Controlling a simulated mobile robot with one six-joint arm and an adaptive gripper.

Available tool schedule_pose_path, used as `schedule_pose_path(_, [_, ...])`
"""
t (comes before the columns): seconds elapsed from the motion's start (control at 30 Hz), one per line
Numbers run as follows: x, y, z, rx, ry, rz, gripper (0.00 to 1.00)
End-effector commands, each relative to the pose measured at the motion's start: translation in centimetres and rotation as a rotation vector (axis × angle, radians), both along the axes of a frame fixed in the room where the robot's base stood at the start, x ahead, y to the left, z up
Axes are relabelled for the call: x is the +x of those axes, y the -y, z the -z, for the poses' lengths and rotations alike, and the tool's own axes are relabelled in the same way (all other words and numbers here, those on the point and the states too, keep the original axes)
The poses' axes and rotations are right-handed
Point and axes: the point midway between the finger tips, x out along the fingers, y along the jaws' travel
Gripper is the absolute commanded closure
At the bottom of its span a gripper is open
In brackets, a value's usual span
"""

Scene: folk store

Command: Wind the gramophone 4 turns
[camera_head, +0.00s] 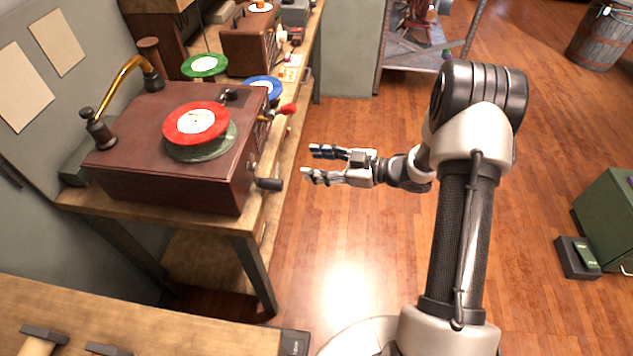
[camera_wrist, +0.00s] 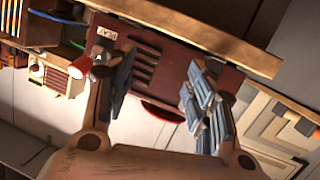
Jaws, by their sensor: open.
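The gramophone (camera_head: 165,185) is a dark red-brown wooden box on a wooden bench at the left. A red record (camera_head: 196,122) with a white label lies on its turntable. A crank with a dark handle (camera_head: 269,184) sticks out of the side facing my arm. My gripper (camera_head: 310,163) is open and empty, to the right of the gramophone and apart from the crank, with its fingers pointing left. In the wrist view, my gripper's two fingers (camera_wrist: 157,92) are spread in front of the red-brown box side (camera_wrist: 165,52), which has dark slots.
The wooden bench (camera_head: 185,245) runs along the left wall. A green record (camera_head: 204,66), a blue record (camera_head: 263,86) and a wooden radio (camera_head: 250,40) stand behind the gramophone. A brass tube (camera_head: 120,75) arches at its left.

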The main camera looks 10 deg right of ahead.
Motion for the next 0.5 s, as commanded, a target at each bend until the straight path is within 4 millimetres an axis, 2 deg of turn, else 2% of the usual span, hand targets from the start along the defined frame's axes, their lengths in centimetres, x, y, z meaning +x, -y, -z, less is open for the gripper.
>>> schedule_pose_path(0.03, [-1.4,-0.3,1.2,0.062,-0.014,-0.045,0.50])
schedule_pose_path(0.2, [-5.0,-1.0,2.5,0.217,-0.035,-0.158,0.50])
schedule_pose_path(0.33, [-6.1,-1.2,2.7,0.263,-0.041,-0.190,0.50])
schedule_pose_path(0.5, [-5.8,-2.3,2.6,0.268,-0.041,-0.196,0.50])
